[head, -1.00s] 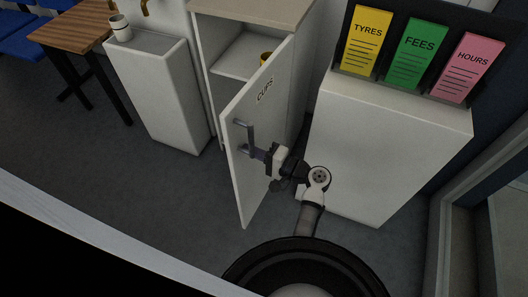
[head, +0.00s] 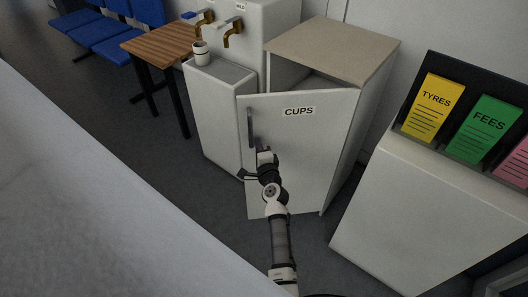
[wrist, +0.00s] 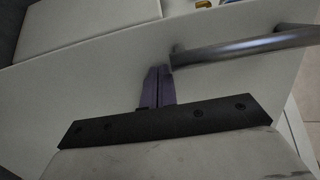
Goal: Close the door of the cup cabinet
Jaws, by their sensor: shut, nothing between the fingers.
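The cup cabinet (head: 345,135) is a white box with a beige top. Its door (head: 310,150), labelled CUPS, is still partly open, with a dark gap above its top edge. The door's vertical bar handle (head: 251,128) is near its left edge. My gripper (head: 262,152) is in front of the door, just right of the lower part of the handle. In the wrist view my gripper's fingers (wrist: 158,88) are together and empty, close to the door panel (wrist: 100,80). The handle (wrist: 245,47) shows beside the fingertips; whether they touch the door is unclear.
A white stand with a cup (head: 200,54) on top is left of the cabinet, below brass taps (head: 232,28). A wooden table (head: 160,42) stands farther left. A white leaflet stand (head: 440,190) is at the right. Grey floor is clear in front.

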